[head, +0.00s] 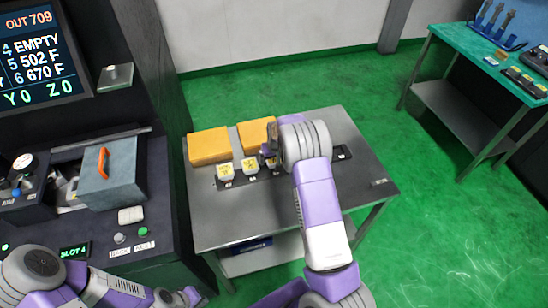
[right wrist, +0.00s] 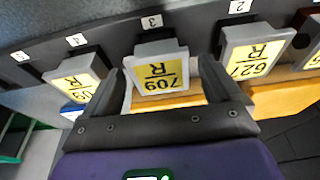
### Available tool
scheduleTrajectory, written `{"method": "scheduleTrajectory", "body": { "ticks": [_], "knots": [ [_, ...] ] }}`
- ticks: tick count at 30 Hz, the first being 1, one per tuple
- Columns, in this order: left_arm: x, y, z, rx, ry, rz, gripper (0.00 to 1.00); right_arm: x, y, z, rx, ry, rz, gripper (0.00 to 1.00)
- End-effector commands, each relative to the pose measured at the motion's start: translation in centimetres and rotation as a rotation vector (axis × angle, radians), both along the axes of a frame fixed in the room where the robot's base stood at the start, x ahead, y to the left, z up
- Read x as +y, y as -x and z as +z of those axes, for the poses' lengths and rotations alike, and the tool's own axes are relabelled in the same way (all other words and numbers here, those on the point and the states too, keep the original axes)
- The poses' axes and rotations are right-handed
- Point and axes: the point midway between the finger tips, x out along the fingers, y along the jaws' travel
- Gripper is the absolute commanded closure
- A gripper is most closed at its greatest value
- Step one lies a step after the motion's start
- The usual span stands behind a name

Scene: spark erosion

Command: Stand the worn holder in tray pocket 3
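The worn holder, a pale block with a yellow label reading 709 R (right wrist: 160,75), stands at the tray position marked 3 in the right wrist view. In the head view it is partly hidden by my right gripper (head: 268,152). In the right wrist view my right gripper (right wrist: 168,90) is open, with one finger on each side of this holder and a visible gap on the right. The dark tray (right wrist: 110,32) carries numbered positions. My left gripper (head: 188,297) is low by the machine front; its fingers are too small to read.
Holder 627 R (right wrist: 248,55) stands at position 2, and another R holder (right wrist: 78,78) at position 4. Orange blocks (head: 209,146) lie behind the tray on the steel table (head: 235,220). The machine screen (head: 40,55) reads OUT 709. A green bench (head: 470,50) stands far right.

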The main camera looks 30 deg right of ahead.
Motion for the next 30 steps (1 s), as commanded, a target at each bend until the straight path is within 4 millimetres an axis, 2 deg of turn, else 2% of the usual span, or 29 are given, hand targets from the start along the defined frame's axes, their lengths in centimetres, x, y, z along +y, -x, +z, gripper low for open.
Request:
{"method": "scheduleTrajectory", "body": {
  "ticks": [8, 11, 22, 26, 30],
  "knots": [
    [0.0, 0.0, 0.4, 0.000, 0.000, 0.000, 1.00, 0.0, 0.0, 0.5, 0.000, 0.000, 0.000, 0.09],
    [0.0, 0.0, 0.5, 0.000, 0.000, 0.000, 1.00, 0.1, 0.2, 1.9, -0.004, 0.000, 0.001, 0.09],
    [0.0, 0.0, 1.2, 0.000, 0.000, 0.000, 1.00, 0.6, 2.3, 9.4, -0.004, -0.001, 0.001, 0.09],
    [0.0, 0.0, 1.3, 0.000, 0.000, 0.000, 1.00, 0.7, 2.8, 11.0, -0.002, 0.000, 0.001, 0.09],
    [0.0, 0.0, 1.3, 0.000, 0.000, 0.000, 1.00, 0.8, 3.1, 11.8, -0.001, -0.001, 0.000, 0.09]
  ]
}}
